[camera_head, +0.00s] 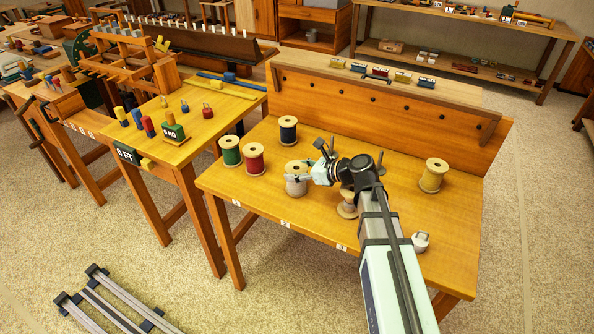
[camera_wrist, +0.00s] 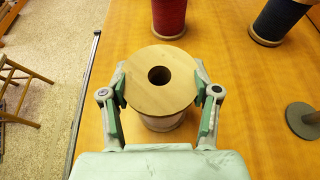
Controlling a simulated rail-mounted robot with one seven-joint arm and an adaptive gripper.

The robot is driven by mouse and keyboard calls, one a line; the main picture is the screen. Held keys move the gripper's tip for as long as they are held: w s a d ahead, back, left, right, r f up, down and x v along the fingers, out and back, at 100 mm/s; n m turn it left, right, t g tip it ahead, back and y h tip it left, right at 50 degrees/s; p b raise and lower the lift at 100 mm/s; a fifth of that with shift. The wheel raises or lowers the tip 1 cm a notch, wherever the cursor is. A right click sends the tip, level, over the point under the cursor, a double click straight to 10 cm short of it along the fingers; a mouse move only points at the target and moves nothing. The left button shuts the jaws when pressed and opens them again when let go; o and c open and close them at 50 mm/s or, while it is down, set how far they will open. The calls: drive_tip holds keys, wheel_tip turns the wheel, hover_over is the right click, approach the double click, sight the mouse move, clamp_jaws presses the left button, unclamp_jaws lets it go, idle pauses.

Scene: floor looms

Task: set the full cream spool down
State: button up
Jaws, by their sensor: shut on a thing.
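A spool with pale cream thread and wooden end discs (camera_head: 296,187) is upright near the front left of the wooden table (camera_head: 400,225). My gripper (camera_wrist: 160,88) is shut on this cream spool, one finger on each side of its upper disc (camera_wrist: 160,97). The disc and its centre hole face the wrist camera, and little of the thread shows below it. In the head view the spool is at or just above the tabletop; I cannot tell whether it touches.
Green (camera_head: 230,150), red (camera_head: 253,159) and navy (camera_head: 288,130) spools stand left of and behind the held one. A spool with little thread (camera_head: 347,205) is partly behind my arm. A yellowish spool (camera_head: 433,175) stands at right. The table's front edge is close to the held spool.

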drive_tip(key=shift+f, duration=0.1)
drive_tip(key=o, duration=1.3)
drive_tip(key=shift+c, duration=0.2)
drive_tip(key=b+v, duration=0.1)
drive_tip(key=v, duration=1.1)
